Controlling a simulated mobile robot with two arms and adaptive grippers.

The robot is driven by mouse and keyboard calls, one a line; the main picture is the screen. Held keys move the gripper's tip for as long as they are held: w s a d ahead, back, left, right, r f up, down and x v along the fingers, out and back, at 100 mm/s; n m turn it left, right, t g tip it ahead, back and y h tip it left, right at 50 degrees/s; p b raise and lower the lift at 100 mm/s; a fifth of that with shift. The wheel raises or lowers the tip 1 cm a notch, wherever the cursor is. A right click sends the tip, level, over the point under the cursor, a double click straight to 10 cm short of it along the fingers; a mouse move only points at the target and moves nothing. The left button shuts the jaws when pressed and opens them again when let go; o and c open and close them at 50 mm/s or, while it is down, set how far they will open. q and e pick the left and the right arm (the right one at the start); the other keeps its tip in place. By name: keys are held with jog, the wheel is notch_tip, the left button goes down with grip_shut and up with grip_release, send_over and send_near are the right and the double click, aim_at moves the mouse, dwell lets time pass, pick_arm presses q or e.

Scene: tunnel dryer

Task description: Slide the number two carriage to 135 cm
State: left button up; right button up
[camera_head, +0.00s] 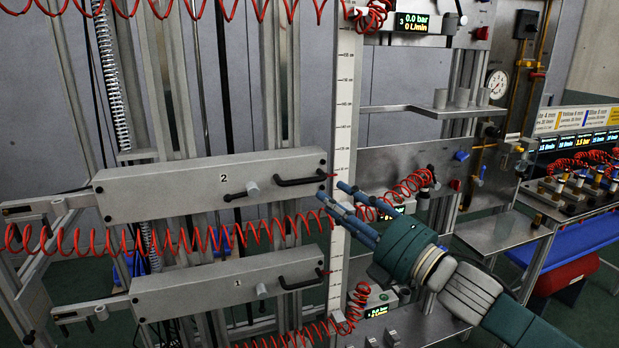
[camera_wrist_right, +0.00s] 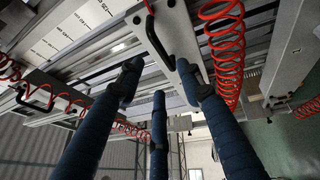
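The number two carriage (camera_head: 150,198) is a long grey bar marked 2, with a grey knob (camera_head: 252,188) and a black bar handle (camera_head: 301,180) near its right end. Its red pointer lies at the white upright scale (camera_head: 345,110); I cannot read the value. My right gripper (camera_head: 331,193) is just right of the handle, fingers pointing left. In the right wrist view its blue fingers (camera_wrist_right: 158,85) are spread and empty, with a black handle (camera_wrist_right: 157,44) beyond the tips, apparently not gripped. My left gripper is not in view.
The number one carriage (camera_head: 170,298) hangs below with its own handle. Red coiled hoses (camera_head: 150,240) run across between the carriages and near my right gripper (camera_wrist_right: 226,60). Right of the scale are a metal shelf (camera_head: 430,110), a gauge (camera_head: 497,84) and digital displays (camera_head: 412,23).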

aim_at(308, 180)
jog(key=p+x, duration=0.3)
jog(key=x, duration=0.5)
jog(key=shift+w+r, duration=0.1)
jog(key=shift+w, duration=0.4)
jog(key=shift+w+a+p, duration=0.35)
jog(key=shift+w+p, duration=0.05)
jog(key=shift+w, duration=0.15)
grip_shut()
